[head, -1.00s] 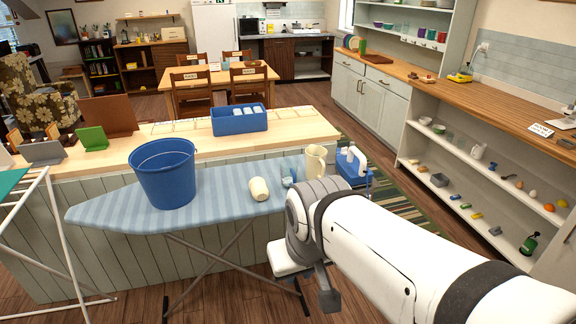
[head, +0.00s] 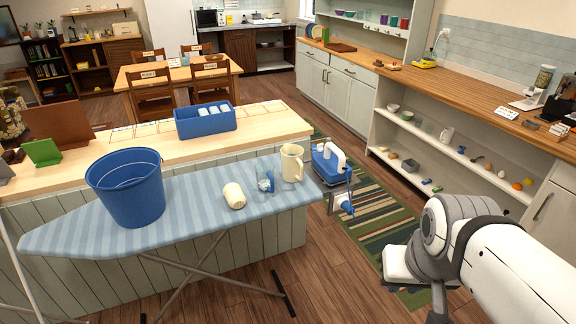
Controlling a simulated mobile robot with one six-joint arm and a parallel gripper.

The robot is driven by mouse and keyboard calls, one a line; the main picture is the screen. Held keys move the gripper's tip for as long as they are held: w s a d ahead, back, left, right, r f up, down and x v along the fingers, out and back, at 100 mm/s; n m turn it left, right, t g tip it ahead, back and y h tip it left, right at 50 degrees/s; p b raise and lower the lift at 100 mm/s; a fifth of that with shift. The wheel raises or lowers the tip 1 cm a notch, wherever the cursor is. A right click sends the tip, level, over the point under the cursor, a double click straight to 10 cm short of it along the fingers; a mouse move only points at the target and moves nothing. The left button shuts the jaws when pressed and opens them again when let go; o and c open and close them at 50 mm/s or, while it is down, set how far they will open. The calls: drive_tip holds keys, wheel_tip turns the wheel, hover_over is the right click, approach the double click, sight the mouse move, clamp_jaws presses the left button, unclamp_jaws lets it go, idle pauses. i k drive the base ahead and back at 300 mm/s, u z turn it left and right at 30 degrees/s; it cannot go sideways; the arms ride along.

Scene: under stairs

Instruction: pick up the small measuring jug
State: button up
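A small clear, bluish jug-like vessel (head: 265,181) stands on the striped ironing board (head: 200,217), near its right end. It looks like the small measuring jug, but its markings are too small to read. A cream jug (head: 292,163) with a handle stands just right of it. A cream cup-like vessel (head: 234,196) lies on its side to the left. My arm enters from the lower right and ends in the floor area right of the board, apart from these vessels. My gripper's fingertips do not show.
A blue bucket (head: 127,188) stands on the board's left part. A blue bin (head: 206,122) sits on the counter behind. Shelves (head: 420,152) with small items line the right. A striped rug (head: 375,225) covers the floor between.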

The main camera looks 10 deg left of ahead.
sight(265, 168)
drive_tip(key=u, duration=0.05)
drive_tip(key=i, duration=1)
drive_tip(key=z, duration=0.05)
